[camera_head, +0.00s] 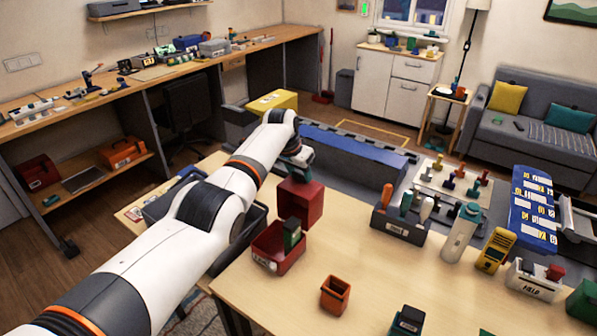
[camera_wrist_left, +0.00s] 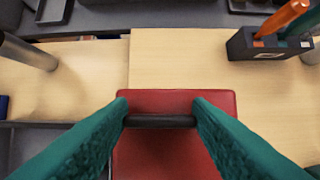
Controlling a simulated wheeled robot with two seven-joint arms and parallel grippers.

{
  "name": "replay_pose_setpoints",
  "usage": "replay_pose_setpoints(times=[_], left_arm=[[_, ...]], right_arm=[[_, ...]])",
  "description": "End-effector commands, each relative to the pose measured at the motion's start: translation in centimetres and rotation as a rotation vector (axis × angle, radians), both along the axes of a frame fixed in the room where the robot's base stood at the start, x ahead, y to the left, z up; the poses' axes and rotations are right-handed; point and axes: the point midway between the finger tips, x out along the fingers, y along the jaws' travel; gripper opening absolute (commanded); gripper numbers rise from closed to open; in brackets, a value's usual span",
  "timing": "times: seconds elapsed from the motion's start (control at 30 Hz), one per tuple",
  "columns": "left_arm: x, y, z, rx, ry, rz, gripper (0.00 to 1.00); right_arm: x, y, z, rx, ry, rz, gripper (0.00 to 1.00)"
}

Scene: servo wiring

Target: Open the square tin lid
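The square tin is a red box (camera_head: 300,205) standing at the near table's left back edge. In the left wrist view its red lid (camera_wrist_left: 165,155) fills the lower middle, with a dark bar handle (camera_wrist_left: 160,121) across it. The lid looks seated on the tin. My left gripper (camera_head: 300,160) is just above the tin. In the left wrist view its two teal fingers (camera_wrist_left: 160,108) stand wide apart, one at each end of the handle. Whether they touch it I cannot tell. My right gripper is in neither view.
A red bin (camera_head: 278,262) holding a dark green item stands in front of the tin. A grey holder (camera_head: 400,224) with upright tools stands to its right, and a small orange bin (camera_head: 335,295) nearer. The table between them is clear.

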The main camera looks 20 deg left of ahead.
Motion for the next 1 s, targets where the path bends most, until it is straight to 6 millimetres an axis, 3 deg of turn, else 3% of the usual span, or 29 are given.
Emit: replay_pose_setpoints(times=[0.03,0.13,0.57,0.8,1.0], left_arm=[[0.2,-0.1,0.3,-0.004,-0.007,0.0,0.53],[0.1,-0.1,0.3,-0.003,-0.005,0.0,0.67],[-0.1,0.0,0.7,-0.002,-0.002,0.0,0.67],[-1.0,0.4,3.0,0.0,-0.003,-0.001,0.67],[-2.3,0.9,6.2,0.0,-0.007,0.0,0.67]], right_arm=[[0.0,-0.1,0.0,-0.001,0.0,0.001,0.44],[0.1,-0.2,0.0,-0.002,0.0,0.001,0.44],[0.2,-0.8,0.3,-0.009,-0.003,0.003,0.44],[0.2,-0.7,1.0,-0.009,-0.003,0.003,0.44],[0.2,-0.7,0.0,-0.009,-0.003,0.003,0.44]])
